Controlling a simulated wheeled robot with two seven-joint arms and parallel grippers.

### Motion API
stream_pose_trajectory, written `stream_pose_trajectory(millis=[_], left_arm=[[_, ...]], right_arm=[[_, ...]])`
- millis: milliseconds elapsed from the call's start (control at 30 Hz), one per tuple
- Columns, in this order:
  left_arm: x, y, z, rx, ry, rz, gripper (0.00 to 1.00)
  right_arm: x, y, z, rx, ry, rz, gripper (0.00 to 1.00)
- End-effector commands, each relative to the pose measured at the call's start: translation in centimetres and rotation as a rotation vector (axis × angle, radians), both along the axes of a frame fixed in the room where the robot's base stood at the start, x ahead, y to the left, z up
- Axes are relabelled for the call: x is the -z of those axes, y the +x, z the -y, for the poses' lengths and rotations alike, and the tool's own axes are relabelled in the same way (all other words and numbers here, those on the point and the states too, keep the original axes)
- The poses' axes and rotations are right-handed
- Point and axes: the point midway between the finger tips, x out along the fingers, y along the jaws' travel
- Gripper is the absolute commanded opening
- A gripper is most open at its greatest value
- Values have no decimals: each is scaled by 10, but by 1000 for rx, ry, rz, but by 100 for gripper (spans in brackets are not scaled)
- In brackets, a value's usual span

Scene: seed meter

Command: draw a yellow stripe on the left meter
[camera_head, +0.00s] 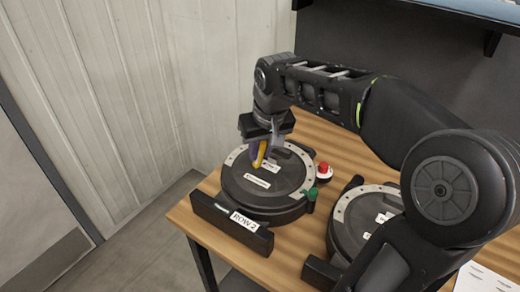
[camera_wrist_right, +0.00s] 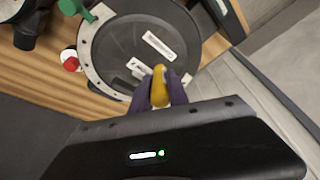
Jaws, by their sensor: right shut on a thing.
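The left meter (camera_head: 245,188), a round dark disc with a light rim segment and white labels, sits on the wooden table with a "ROW 2" plate in front. It also fills the top of the right wrist view (camera_wrist_right: 110,45). My right gripper (camera_head: 262,150) is above this meter, shut on a yellow marker (camera_head: 259,156). The marker's yellow end shows between the purple fingertips in the right wrist view (camera_wrist_right: 159,88), over the disc near a white label. I cannot tell whether its tip touches the surface. My left gripper is out of view.
A second round meter (camera_head: 352,212) stands to the right, partly hidden by my right arm. A red button (camera_head: 323,170) and a green knob (camera_head: 312,194) are at the left meter's right side. A ribbed wall (camera_head: 110,90) rises behind left. A white sheet (camera_head: 485,280) lies at lower right.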

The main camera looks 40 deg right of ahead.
Motion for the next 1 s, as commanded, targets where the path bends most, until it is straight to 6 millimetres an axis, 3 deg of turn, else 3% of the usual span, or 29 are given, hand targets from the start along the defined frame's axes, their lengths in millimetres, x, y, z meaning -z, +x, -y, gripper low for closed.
stream_pose_trajectory(millis=[1000], left_arm=[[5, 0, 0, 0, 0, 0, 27]], right_arm=[[6, 0, 0, 0, 0, 1, 0]])
